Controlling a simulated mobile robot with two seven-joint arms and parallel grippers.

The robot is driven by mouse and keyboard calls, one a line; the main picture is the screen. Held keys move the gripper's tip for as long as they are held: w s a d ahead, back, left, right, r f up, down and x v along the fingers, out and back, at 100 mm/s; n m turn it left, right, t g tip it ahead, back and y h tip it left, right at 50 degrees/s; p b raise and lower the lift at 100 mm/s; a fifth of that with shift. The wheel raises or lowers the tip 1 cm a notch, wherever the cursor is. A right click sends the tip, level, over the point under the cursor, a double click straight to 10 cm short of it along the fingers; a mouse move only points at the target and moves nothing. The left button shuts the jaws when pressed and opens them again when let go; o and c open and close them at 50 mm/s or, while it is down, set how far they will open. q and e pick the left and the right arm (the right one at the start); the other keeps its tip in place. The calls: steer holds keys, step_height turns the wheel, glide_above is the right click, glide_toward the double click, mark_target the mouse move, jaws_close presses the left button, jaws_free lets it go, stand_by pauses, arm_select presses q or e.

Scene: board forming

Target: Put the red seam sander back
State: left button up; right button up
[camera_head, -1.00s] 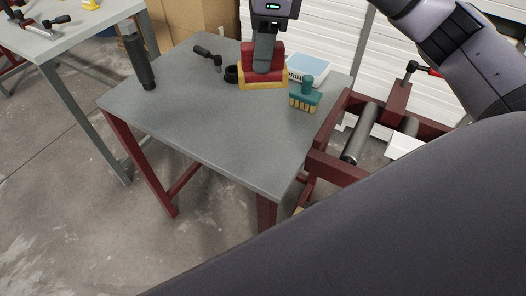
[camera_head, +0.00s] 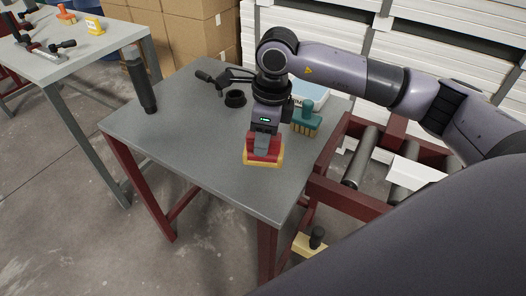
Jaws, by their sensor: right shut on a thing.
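The red seam sander (camera_head: 264,157) has a red body on a yellow base. It is at the front right part of the grey table (camera_head: 190,145), at or just above the top; I cannot tell whether it touches. My right gripper (camera_head: 262,145) points down and is shut on the sander's upper part, hiding some of it. My left gripper is not in view.
A teal brush (camera_head: 306,120) with tan bristles stands right of my right gripper. A blue-and-white tub (camera_head: 311,95) is behind it, partly hidden. A dark-handled tool (camera_head: 212,79) and a black ring (camera_head: 235,99) lie at the back. The table's left-front is clear.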

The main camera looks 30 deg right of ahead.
step_height(320, 180, down, 5)
steer(key=shift+r, duration=0.2)
steer(key=shift+f, duration=0.25)
steer(key=o, duration=1)
